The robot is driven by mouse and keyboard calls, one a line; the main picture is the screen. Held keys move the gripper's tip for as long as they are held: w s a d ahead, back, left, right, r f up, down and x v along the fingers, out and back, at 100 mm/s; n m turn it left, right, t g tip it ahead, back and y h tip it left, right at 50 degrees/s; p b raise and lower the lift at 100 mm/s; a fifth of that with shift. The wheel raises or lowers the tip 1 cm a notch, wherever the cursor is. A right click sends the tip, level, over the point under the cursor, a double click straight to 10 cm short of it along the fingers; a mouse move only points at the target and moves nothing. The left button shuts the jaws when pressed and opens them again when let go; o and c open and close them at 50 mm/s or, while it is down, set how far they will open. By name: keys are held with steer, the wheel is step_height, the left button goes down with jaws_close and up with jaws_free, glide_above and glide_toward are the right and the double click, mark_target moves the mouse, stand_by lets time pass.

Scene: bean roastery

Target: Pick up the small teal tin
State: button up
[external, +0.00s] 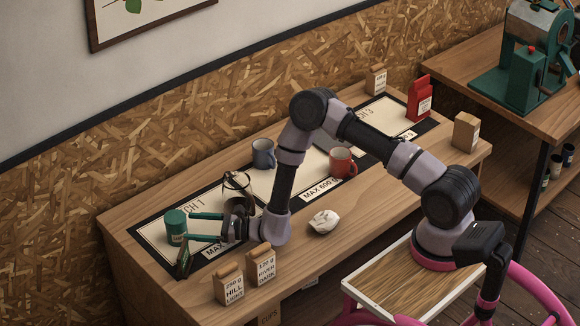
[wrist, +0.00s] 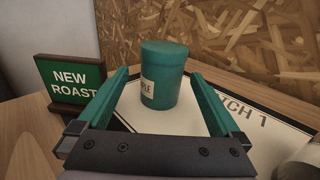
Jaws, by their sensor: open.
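The small teal tin (external: 175,226) stands upright at the left end of the table, on the left end of a black-edged mat (external: 150,240). In the wrist view the tin (wrist: 164,75) has a teal lid and a pale label, partly cut off, on its left side. My gripper (external: 189,226) is open, with green fingers pointing at the tin. In the wrist view my gripper (wrist: 165,85) has one finger on each side of the tin. The tin shows between and beyond the fingers; I cannot tell whether either touches it.
A green "NEW ROAST" sign (wrist: 72,82) stands close left of my fingers. Two brown bags (external: 229,284) (external: 261,264) stand at the table's front edge. A blue-grey mug (external: 263,153), a red mug (external: 342,161) and a white mouse-shaped object (external: 323,222) lie farther right.

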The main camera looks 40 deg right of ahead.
mark_target(175, 223)
steer(key=x, duration=0.6)
steer(key=shift+w+r, duration=0.1)
steer(key=shift+w, duration=0.2)
steer(key=shift+r, duration=0.1)
steer(key=c, duration=1.4)
